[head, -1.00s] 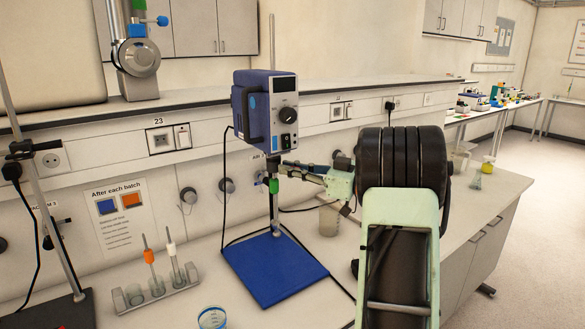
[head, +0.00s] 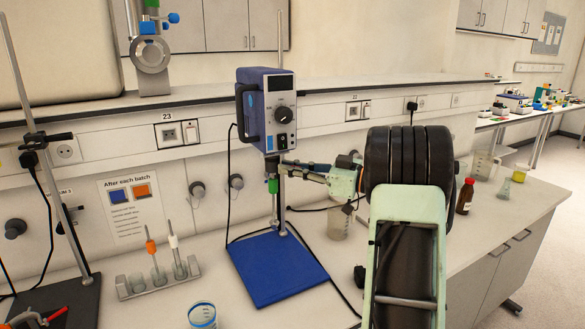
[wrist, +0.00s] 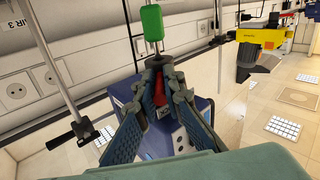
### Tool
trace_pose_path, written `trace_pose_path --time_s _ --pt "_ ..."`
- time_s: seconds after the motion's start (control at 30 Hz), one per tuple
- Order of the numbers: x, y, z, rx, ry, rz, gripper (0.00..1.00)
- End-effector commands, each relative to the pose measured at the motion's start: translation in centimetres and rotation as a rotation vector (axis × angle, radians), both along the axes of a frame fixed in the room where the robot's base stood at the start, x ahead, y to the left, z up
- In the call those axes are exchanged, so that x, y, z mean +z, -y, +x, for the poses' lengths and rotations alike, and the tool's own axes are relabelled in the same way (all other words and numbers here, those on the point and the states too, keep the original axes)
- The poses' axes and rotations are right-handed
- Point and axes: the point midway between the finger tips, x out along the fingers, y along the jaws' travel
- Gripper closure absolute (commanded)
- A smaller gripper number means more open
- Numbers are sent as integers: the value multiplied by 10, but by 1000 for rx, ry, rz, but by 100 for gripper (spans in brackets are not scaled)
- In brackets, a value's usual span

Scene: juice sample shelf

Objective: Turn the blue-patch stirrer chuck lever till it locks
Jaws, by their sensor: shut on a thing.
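The stirrer is a blue motor box (head: 262,125) with a light blue patch (head: 250,100) on its side and a black dial on its front. It hangs on a rod above a blue base plate (head: 277,268). A green piece (head: 273,186) sits on the shaft below it and also shows in the wrist view (wrist: 152,24). My gripper (head: 287,164) reaches in from the right, just under the motor box. In the wrist view my gripper (wrist: 160,82) is closed around a red lever (wrist: 161,101). The fingers cover part of the lever, and its angle is unclear.
A rack (head: 157,278) with stirring rods stands front left, near a beaker (head: 202,315). Another stand (head: 65,215) is at the left. A jug (head: 340,222) stands behind my arm, and a brown bottle (head: 466,197) to its right. A black cable runs beside the base plate.

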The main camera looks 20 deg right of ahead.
Motion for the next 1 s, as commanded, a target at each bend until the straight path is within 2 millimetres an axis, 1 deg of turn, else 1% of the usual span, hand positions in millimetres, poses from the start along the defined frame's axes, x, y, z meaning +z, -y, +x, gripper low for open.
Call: trace_pose_path --time_s 0.03,0.73,0.77,0.9,1.0 --pt "3 -1 1 2 6 1 100" --pt "3 -3 1 11 6 1 100" --pt "3 -3 1 11 6 1 90" --pt "2 -3 1 10 4 1 75" --pt "1 -3 0 10 3 1 74"
